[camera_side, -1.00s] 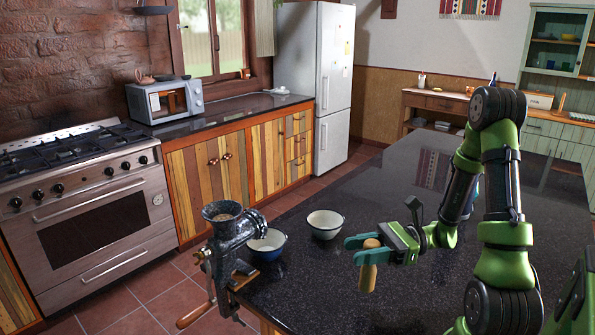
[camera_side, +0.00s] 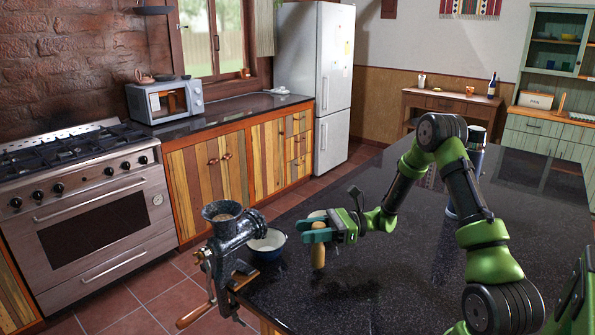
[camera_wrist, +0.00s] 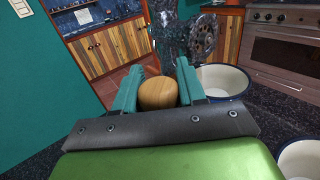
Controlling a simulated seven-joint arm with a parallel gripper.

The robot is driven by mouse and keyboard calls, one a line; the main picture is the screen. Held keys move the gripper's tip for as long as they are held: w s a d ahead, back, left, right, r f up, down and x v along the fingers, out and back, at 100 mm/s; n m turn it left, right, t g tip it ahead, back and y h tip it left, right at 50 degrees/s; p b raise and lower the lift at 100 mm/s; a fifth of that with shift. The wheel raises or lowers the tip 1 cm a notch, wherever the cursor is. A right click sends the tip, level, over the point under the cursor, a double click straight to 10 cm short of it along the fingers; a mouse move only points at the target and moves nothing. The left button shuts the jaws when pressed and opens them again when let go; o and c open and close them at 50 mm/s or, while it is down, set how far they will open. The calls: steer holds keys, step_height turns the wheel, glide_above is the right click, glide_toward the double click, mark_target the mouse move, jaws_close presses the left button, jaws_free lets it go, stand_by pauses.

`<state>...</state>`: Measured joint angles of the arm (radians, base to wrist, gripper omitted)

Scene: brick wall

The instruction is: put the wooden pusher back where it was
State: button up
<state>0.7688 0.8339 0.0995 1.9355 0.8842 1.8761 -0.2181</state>
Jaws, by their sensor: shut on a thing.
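The wooden pusher (camera_side: 318,258) is upright between the teal fingers of my gripper (camera_side: 318,234), which is shut on it. Its lower end hangs below the fingers, above the dark counter. In the wrist view its round top (camera_wrist: 158,94) shows between the fingers. The dark metal meat grinder (camera_side: 227,238) is clamped at the counter's edge, left of my gripper and apart from it. Its open hopper (camera_side: 222,210) faces up, with something light brown inside. In the wrist view the grinder (camera_wrist: 188,38) is beyond the fingers.
A white bowl with a blue outside (camera_side: 268,243) stands between the grinder and my gripper. A dark flask (camera_side: 476,150) stands behind my arm. The counter (camera_side: 375,295) is clear in front.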

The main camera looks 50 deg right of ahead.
steer(key=shift+f, duration=0.7)
steer(key=shift+f, duration=0.2)
steer(key=o, duration=1.2)
steer(key=shift+c, duration=0.2)
steer(key=v, duration=1.2)
steer(key=shift+r, duration=0.2)
